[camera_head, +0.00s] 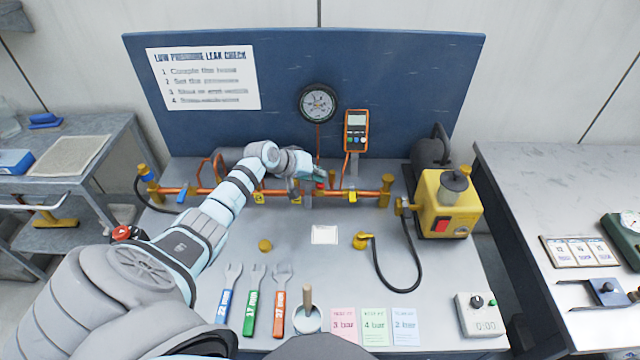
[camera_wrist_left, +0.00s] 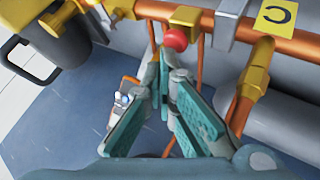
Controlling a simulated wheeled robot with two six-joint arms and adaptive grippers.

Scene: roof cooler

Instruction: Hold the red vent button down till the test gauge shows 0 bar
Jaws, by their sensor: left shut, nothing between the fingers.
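The red vent button (camera_wrist_left: 175,40) is a round red knob by the copper pipe in the left wrist view. It shows as a small red spot at the pipe (camera_head: 320,185) in the head view. My left gripper (camera_head: 314,175) is shut and empty, with its fingertips (camera_wrist_left: 168,58) right at the button. I cannot tell whether they touch or press it. The round test gauge (camera_head: 318,103) is on the blue back panel above. Its needle and figures are too small to read.
An orange handheld meter (camera_head: 356,130) hangs right of the gauge. The copper pipe (camera_head: 230,193) crosses the bench with yellow tags. A yellow pump (camera_head: 446,205) with a black hose stands at right. Wrenches (camera_head: 252,300), coloured cards (camera_head: 374,327) and a timer (camera_head: 479,314) lie in front.

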